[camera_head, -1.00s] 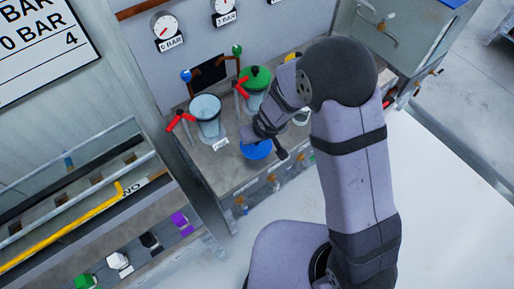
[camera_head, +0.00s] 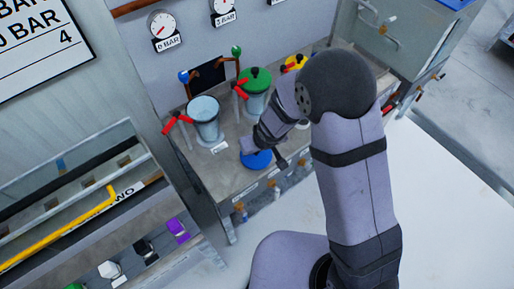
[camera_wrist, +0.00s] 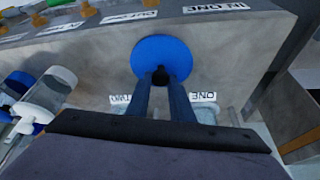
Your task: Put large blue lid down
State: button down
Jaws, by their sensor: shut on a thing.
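The large blue lid (camera_head: 257,160) is a flat disc at the front of the grey pump bench (camera_head: 229,178), partly hidden by my gripper in the head view. In the wrist view the blue lid (camera_wrist: 162,58) faces me, with a dark knob at its lower middle. My gripper (camera_wrist: 161,80) is shut on this knob. In the head view my gripper (camera_head: 262,148) is just above the lid. The lid is at or very near the bench top; I cannot tell whether it touches.
An uncovered clear cylinder (camera_head: 205,125) with red handles stands behind and left of the lid. A green-lidded cylinder (camera_head: 255,90) stands behind it, and a yellow lid (camera_head: 295,62) farther back. A rack (camera_head: 80,215) with a yellow bar is at left. Taps line the bench front.

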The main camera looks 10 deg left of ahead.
jog(key=shift+f, duration=0.1)
jog(key=shift+f, duration=0.15)
jog(key=c, duration=1.6)
grip_release()
jog(key=shift+o, duration=0.2)
jog(key=shift+s+r, duration=0.1)
jog(key=shift+r, duration=0.5)
jog(key=p+v, duration=0.7)
jog(key=v, duration=0.4)
jog(key=shift+p, duration=0.35)
jog(key=shift+s+d+r, duration=0.1)
